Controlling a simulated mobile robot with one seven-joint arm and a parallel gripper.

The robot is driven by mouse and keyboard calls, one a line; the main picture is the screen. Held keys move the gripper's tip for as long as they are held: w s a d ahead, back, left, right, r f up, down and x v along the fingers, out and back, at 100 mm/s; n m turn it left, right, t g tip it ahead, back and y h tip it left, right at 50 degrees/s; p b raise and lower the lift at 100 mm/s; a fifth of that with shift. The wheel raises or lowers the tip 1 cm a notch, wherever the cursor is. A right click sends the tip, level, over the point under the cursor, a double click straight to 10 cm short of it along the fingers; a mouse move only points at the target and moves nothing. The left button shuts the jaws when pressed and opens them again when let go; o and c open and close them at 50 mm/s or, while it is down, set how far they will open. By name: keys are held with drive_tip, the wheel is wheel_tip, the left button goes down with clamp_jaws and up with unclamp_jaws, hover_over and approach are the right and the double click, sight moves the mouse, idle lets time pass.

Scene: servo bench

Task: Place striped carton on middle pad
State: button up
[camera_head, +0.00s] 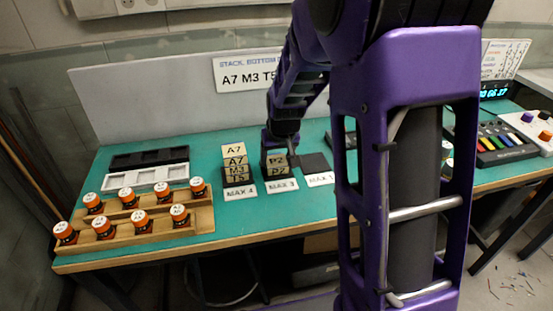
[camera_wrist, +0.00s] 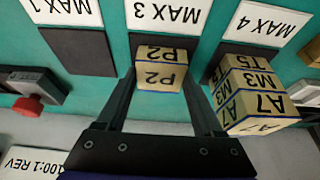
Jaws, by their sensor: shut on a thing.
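The carton I hold (camera_wrist: 161,56) is tan with dark bands along its edges and "P2" on the faces that show. It also shows in the head view (camera_head: 278,171). My gripper (camera_wrist: 160,74) is shut on it, with one finger on each side. The carton is upright over the middle pad (camera_wrist: 165,39), behind the "MAX 3" label (camera_wrist: 168,14). It looks to be at or very near the pad; I cannot tell whether it touches. Most of the pad is hidden under the carton.
A stack of cartons marked A7, M3 and T5 (camera_head: 236,170) stands close beside, on the "MAX 4" pad. The "MAX 1" pad (camera_wrist: 79,52) is bare. A red button (camera_wrist: 28,106) sits near it. A wooden rack (camera_head: 150,229) with orange-capped jars stands at the left.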

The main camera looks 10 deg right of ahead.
drive_tip(key=shift+f, duration=0.15)
drive_tip(key=o, duration=1.5)
drive_tip(key=shift+r, duration=0.3)
drive_tip(key=p+v, duration=0.2)
drive_tip(key=v, duration=1)
drive_tip(key=shift+s, duration=0.1)
